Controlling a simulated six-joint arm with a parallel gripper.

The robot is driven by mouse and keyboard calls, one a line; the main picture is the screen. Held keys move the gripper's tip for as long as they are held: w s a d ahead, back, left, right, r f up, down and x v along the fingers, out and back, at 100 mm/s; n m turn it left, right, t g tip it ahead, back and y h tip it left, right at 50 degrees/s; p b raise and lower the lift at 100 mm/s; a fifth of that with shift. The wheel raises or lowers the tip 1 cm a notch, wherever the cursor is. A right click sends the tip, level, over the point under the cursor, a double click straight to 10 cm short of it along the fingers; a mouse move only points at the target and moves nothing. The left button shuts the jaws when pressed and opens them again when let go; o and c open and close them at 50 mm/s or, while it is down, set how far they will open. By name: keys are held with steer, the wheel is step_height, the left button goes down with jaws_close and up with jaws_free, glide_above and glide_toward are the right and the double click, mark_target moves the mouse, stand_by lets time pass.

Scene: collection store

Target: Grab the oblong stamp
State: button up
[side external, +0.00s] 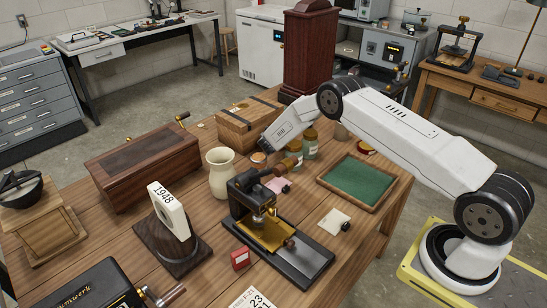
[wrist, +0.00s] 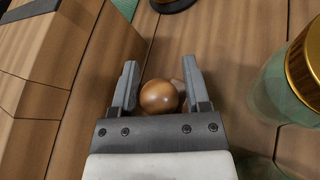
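In the wrist view a round, polished wooden knob (wrist: 160,98), like a stamp handle, sits between the fingers of my gripper (wrist: 158,72). The fingers are apart, with a gap on each side of the knob. Whatever is under the knob is hidden, so I cannot tell whether it is the oblong stamp. In the side external view my gripper (side external: 266,148) points down between the strapped wooden box and the glass jars; its fingertips are hard to make out. A small dark piece (side external: 346,226) lies by a pale card, too small to identify.
A glass jar with a gold lid (wrist: 305,60) stands close on the right of my gripper in the wrist view. The strapped wooden box (side external: 250,118) is close by. A cream vase (side external: 221,172), a black press (side external: 262,210) and a green-lined tray (side external: 358,180) share the table.

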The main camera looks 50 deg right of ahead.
jaws_close()
steer(key=shift+r, duration=0.15)
steer(key=shift+r, duration=0.75)
steer(key=s+a+r, duration=0.2)
steer(key=s+r, duration=0.3)
steer(key=s, duration=0.1)
steer(key=s+a+r, duration=0.2)
steer(key=s+r, duration=0.4)
steer(key=s, duration=0.1)
steer(key=shift+s+a, duration=0.15)
steer(key=shift+a, duration=0.1)
steer(key=shift+r, duration=0.15)
